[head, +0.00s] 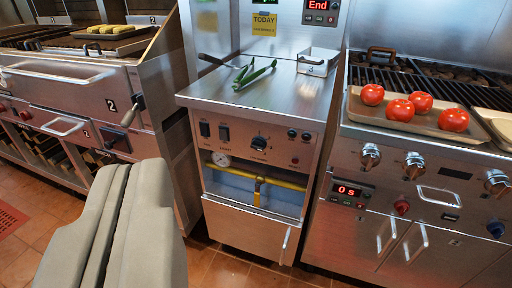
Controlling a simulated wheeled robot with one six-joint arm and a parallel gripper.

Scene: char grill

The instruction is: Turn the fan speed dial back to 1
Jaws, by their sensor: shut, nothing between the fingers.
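A round black dial (259,143) sits in the middle of the control panel (285,150) on the central steel cabinet. It looks like the fan speed dial, but its label and setting are too small to read. My gripper (124,175) fills the lower left of the head view, with its grey fingers shut together and empty. It appears to the left of the dial and nearer to the camera, apart from it. The dial is fully in view.
A yellow pipe (285,183) runs below. A tray with tomatoes (421,102) sits on the right grill.

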